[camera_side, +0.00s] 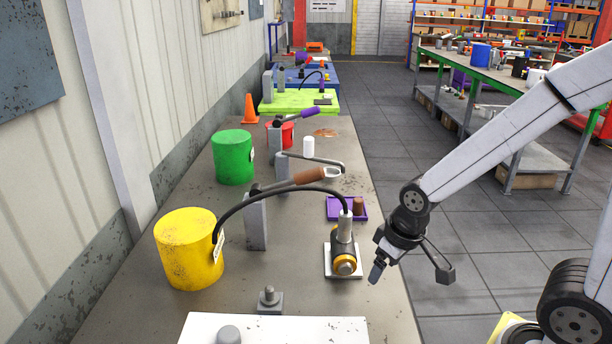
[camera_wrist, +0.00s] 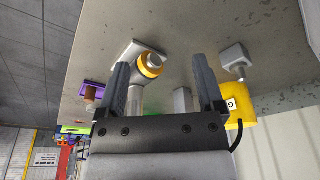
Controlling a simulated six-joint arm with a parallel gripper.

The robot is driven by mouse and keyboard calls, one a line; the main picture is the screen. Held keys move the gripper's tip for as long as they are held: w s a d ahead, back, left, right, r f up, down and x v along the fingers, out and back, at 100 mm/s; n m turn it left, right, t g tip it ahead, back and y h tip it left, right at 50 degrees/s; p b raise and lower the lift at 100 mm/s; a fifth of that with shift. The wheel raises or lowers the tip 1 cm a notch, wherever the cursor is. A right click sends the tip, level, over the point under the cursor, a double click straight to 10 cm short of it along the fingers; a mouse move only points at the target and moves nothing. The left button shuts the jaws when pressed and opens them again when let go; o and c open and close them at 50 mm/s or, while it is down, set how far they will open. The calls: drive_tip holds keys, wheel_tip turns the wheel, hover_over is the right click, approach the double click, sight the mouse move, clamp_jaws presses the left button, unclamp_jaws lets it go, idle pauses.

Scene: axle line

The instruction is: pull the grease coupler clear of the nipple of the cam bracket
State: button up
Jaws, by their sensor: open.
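The grease coupler (camera_side: 345,225) is a silver cylinder standing upright on top of the cam bracket (camera_side: 337,252), with a black hose (camera_side: 275,185) arching from its top. The bracket has a yellow-orange ring and sits on a white plate. The nipple is hidden, covered by the coupler. My gripper (camera_side: 377,271) is to the right of the bracket, apart from it. In the wrist view my gripper (camera_wrist: 158,66) is open, its two dark fingers spread and empty. Beyond them appear the cam bracket (camera_wrist: 151,63) and the coupler (camera_wrist: 135,101), partly hidden by the left finger.
A yellow bucket (camera_side: 188,250) stands left of the bracket. A purple tray (camera_side: 333,215) lies behind. A grey block with a bolt (camera_side: 269,300) and a white slab (camera_side: 290,330) are in front.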

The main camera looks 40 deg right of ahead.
drive_tip(key=shift+w+v, duration=0.5)
drive_tip(key=shift+v, duration=1.75)
drive_tip(key=w+d+m+t+y, duration=0.3)
drive_tip(key=w+d+m+y, duration=0.4)
drive_tip(key=m, duration=0.5)
drive_tip(key=w+d+m+t+y, duration=0.45)
drive_tip(key=d+m+y, duration=0.35)
drive_tip(key=m, duration=0.4)
drive_tip(key=g, duration=0.1)
approach(345, 226)
drive_tip(key=shift+w+r, duration=0.7)
drive_tip(key=shift+w, duration=0.45)
drive_tip(key=shift+w+a+y, duration=0.15)
drive_tip(key=shift+w+a, duration=0.15)
drive_tip(key=shift+a, duration=0.45)
drive_tip(key=shift+w+a+y, duration=0.15)
drive_tip(key=shift+w+a, duration=0.2)
drive_tip(key=shift+a, duration=0.35)
